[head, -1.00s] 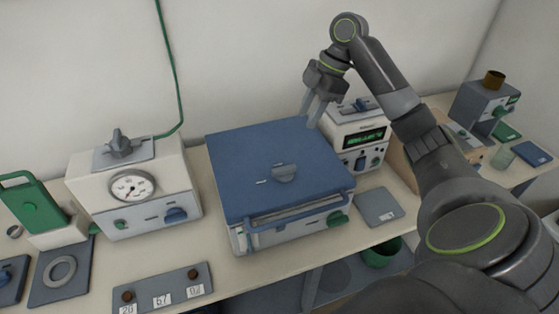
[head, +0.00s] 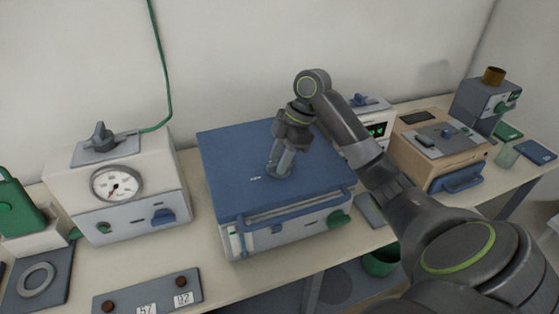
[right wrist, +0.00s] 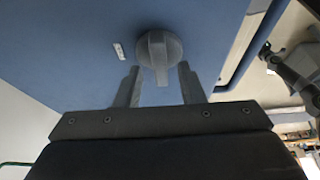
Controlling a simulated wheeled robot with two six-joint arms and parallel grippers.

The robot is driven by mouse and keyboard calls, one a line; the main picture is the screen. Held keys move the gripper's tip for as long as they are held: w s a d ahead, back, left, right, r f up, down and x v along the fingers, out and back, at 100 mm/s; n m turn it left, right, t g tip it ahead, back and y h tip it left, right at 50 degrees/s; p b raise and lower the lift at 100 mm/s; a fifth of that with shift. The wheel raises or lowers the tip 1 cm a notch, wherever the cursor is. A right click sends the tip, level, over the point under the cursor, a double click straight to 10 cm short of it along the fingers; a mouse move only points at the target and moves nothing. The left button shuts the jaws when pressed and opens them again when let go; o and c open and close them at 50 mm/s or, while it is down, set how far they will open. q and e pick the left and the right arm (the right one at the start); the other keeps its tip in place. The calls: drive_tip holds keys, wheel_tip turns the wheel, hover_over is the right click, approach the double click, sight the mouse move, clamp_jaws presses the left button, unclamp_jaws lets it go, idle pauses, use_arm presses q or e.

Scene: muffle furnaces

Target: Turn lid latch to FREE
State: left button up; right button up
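The furnace's blue lid (head: 235,155) is shut and flat. Its round grey latch knob (right wrist: 160,50) has a raised grip bar, which runs roughly up and down in the right wrist view. A small white label (right wrist: 118,51) sits on the lid beside the knob. My right gripper (head: 279,168) points down at the knob and mostly hides it in the head view. In the right wrist view, the right gripper (right wrist: 160,75) is open, its fingertips on either side of the knob's near part. I cannot tell whether they touch it. My left gripper is not in view.
A dial-gauge unit (head: 62,190) stands left of the furnace. A unit with a green display (head: 376,130) and a tan box furnace (head: 440,160) stand to the right. A blue handle bar (head: 290,207) runs along the lid's front edge. A numbered plate (head: 150,291) lies in front.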

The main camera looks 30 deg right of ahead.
drive_tip(key=shift+a+f, duration=0.1)
drive_tip(key=shift+f, duration=0.05)
clamp_jaws()
